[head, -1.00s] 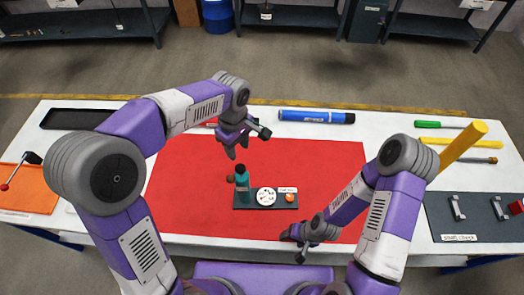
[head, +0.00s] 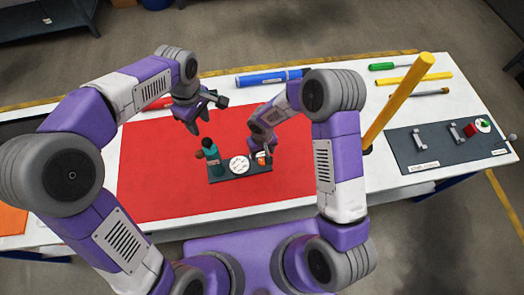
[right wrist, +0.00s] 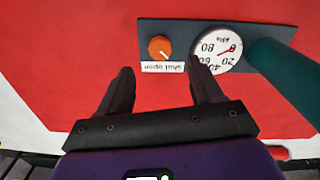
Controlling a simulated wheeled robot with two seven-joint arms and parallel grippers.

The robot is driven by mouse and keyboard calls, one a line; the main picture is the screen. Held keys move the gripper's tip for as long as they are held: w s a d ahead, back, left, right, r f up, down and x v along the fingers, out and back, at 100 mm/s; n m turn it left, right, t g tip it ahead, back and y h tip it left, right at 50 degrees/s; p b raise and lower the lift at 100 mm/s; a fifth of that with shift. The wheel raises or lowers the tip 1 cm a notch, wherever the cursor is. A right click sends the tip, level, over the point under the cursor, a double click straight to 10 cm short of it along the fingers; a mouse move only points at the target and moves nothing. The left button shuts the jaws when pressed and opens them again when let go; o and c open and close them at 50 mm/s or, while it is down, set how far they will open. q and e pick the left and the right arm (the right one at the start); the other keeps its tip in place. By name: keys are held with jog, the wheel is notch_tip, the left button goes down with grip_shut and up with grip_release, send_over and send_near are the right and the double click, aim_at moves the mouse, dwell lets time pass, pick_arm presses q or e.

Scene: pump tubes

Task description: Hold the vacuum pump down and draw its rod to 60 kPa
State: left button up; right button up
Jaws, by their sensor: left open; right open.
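The vacuum pump has a dark base plate (head: 228,176) on the red mat, a teal cylinder (head: 216,163) standing at its left end, a white dial gauge (head: 239,164) and an orange knob (right wrist: 160,48). In the right wrist view the gauge (right wrist: 217,50) appears upside down with a red needle pointing right. The white line on the knob points lower right. My left gripper (head: 196,125) is open and empty, just behind and above the cylinder. My right gripper (right wrist: 163,80) is open, its fingers short of the knob's shut/open label (right wrist: 163,67). My right arm partly covers the knob in the head view.
The red mat (head: 150,170) is clear around the pump. A yellow bar (head: 400,98) rises at the right. A dark board (head: 430,150) with clamps lies at the right of the white table.

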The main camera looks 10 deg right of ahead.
aim_at(262, 160)
notch_tip(262, 160, down, 7)
jog(key=shift+r, duration=0.1)
dwell(0.4)
